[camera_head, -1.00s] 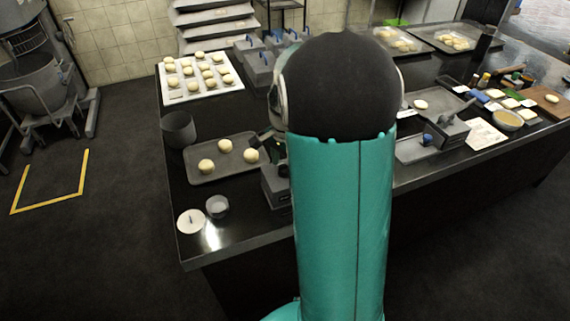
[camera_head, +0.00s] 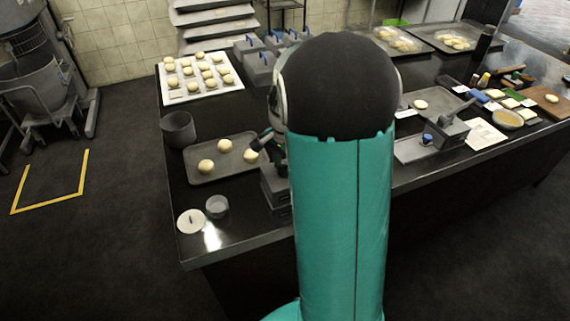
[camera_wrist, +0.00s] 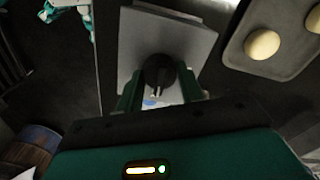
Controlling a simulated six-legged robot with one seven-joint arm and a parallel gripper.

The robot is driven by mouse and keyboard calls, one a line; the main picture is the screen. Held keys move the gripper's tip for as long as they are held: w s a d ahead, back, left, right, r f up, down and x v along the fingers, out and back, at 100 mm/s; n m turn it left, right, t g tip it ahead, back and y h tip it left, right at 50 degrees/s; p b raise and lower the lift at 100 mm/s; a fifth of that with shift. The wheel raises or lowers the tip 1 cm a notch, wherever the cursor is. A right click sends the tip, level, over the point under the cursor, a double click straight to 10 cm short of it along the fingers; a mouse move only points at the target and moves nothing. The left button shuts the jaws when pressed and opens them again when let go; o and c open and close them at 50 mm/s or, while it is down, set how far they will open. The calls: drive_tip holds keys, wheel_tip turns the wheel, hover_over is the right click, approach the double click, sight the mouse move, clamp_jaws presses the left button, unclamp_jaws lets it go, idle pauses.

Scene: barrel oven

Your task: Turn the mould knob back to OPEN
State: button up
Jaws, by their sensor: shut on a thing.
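The mould (camera_wrist: 195,37) is a grey block with a flat plate, seen from above in the wrist view. Its dark round knob (camera_wrist: 158,66) carries a pale pointer mark facing the bottom of the picture. My gripper (camera_wrist: 160,78) has a green finger on each side of the knob and is shut on it. A blue and white label shows partly below the knob; I cannot read it. In the head view the mould (camera_head: 273,188) shows at the counter's front edge, mostly behind my arm, and the knob is hidden there.
A tray (camera_head: 205,175) with several dough balls lies beside the mould. A grey cup (camera_head: 179,129), a small bowl (camera_head: 217,206) and a white lid (camera_head: 191,221) stand to the left. Another grey press (camera_head: 447,133) stands on the right.

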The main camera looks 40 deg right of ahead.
sight(285, 165)
drive_tip(key=n, duration=0.3)
drive_tip(key=shift+n, duration=0.4)
drive_tip(key=n, duration=0.4)
drive_tip(key=shift+n, duration=0.3)
drive_tip(key=n, duration=0.4)
drive_tip(key=shift+n, duration=2.4)
drive_tip(key=o, duration=1)
drive_tip(key=shift+r, duration=0.1)
wheel_tip(285, 165, up, 14)
drive_tip(key=shift+f, duration=0.15)
